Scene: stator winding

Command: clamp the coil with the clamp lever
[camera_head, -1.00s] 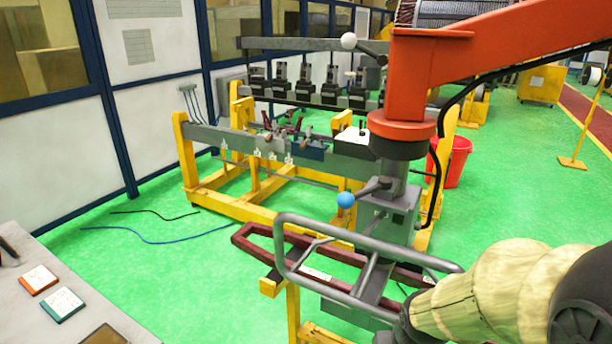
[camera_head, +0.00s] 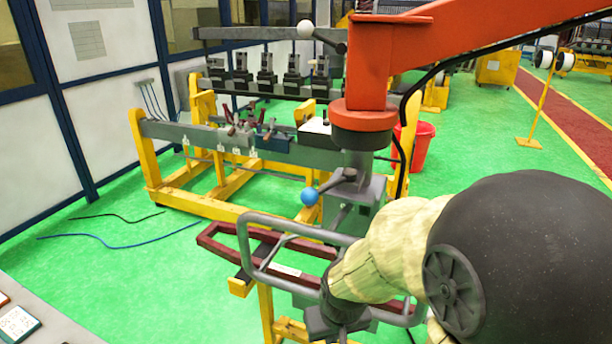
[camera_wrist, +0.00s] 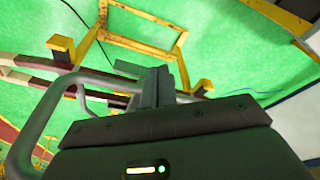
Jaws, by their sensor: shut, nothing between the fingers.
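The coil is a long dark-red loop (camera_head: 220,247) lying across a yellow stand below the winding machine. Part of it is hidden behind a grey tube frame and my arm. It also shows in the wrist view (camera_wrist: 30,62). A lever with a blue ball knob (camera_head: 309,196) sticks out of the grey machine head above the coil. A second lever with a white ball knob (camera_head: 305,29) is higher up by the orange arm. Which one is the clamp lever I cannot tell. My gripper (camera_wrist: 155,85) is shut and empty, near the tube frame, with its fingertips apart from the blue knob.
The grey tube frame (camera_head: 243,245) curves close around my gripper. The orange machine arm (camera_head: 370,60) hangs above. A yellow rack (camera_head: 150,150) with a grey beam stands behind, and a red bucket (camera_head: 422,145) right of the machine. Green floor (camera_head: 110,265) is open at left.

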